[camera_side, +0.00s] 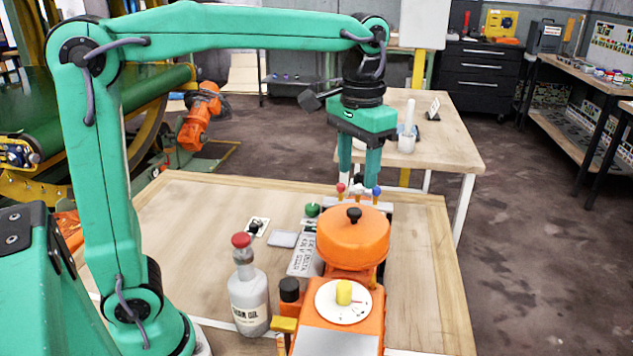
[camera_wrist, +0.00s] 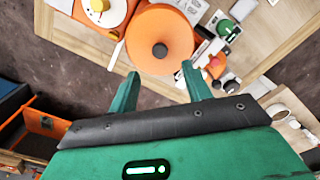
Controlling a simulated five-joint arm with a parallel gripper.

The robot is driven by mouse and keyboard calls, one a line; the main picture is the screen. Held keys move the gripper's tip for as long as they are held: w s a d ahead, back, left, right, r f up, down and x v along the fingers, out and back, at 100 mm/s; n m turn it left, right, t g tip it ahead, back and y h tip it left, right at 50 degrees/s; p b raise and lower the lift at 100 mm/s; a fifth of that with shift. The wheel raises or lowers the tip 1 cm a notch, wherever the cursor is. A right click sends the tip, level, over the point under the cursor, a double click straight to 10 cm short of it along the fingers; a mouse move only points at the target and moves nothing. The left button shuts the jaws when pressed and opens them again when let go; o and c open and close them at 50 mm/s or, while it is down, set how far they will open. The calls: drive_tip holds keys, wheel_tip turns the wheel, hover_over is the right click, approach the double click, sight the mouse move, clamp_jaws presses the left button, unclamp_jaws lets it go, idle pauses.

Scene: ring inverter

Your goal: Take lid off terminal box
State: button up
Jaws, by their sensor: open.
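The round orange lid (camera_side: 340,240) with a black knob (camera_side: 354,214) sits on the orange terminal box (camera_side: 365,277), which it mostly covers. In the wrist view the lid (camera_wrist: 150,28) shows from above with its dark knob (camera_wrist: 160,50) near the top centre. My gripper (camera_side: 359,180) points down, open and empty, higher than the lid and behind it in the side view. In the wrist view the two fingers (camera_wrist: 160,72) are apart at the lid's near edge, with the knob beyond their tips. I see no contact with the lid.
Red, white and blue-topped posts (camera_side: 358,190) stand behind the lid, close to my fingers. A white dial with a yellow knob (camera_side: 343,292) lies in front. A red-capped oil bottle (camera_side: 249,295) stands to the left. The table (camera_side: 185,215) is clear at its left and right sides.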

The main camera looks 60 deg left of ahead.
sight(354, 210)
drive_tip(key=shift+f, duration=1.3)
drive_tip(key=shift+f, duration=2.6)
clamp_jaws()
